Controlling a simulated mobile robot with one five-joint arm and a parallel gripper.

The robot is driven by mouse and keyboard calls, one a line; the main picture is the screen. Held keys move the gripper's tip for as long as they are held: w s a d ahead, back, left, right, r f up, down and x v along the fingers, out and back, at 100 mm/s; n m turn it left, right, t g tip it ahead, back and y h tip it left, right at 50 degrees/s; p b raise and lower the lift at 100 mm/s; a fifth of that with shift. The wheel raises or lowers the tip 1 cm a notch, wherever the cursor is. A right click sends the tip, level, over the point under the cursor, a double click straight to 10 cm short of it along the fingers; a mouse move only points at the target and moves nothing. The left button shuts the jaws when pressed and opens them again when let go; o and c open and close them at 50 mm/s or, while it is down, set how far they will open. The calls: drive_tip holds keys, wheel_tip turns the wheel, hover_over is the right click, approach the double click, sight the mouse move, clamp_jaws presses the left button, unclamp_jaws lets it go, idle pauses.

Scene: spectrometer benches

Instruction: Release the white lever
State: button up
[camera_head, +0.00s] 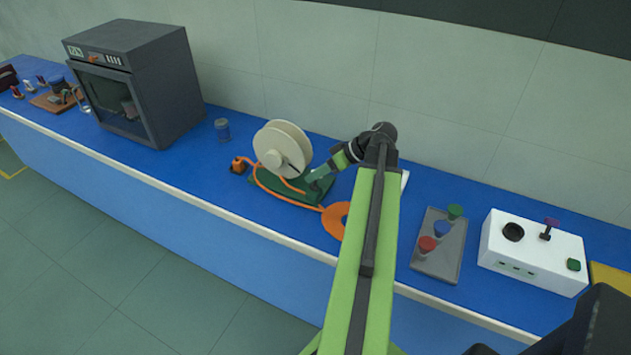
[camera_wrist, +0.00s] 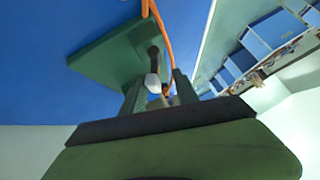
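The white lever (camera_wrist: 152,83) shows in the wrist view as a pale rounded knob on a dark stem, above a green base plate (camera_wrist: 105,55). My gripper (camera_wrist: 158,90) is open, with one finger on each side of the knob. The knob is close to the left finger; I cannot tell whether they touch. A gap shows on its right side. In the head view my gripper (camera_head: 312,181) is low over the green base plate (camera_head: 270,184), beside a large cream spool (camera_head: 283,148). The lever cannot be made out there.
An orange cord (camera_head: 300,202) runs across the plate to an orange coil (camera_head: 335,220). A grey tray (camera_head: 437,258) with coloured caps and a white control box (camera_head: 530,255) stand to the right.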

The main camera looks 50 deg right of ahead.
clamp_jaws()
idle(0.3)
drive_tip(key=shift+w+f, duration=0.1)
drive_tip(key=shift+w+d+f+b, duration=0.1)
drive_tip(key=shift+d+f+b, duration=0.1)
drive_tip(key=shift+d+b, duration=0.15)
drive_tip(key=shift+d+m+y+b, duration=0.1)
drive_tip(key=shift+m+y+b, duration=0.3)
drive_tip(key=shift+y+b, duration=0.3)
drive_tip(key=shift+r, duration=0.1)
unclamp_jaws()
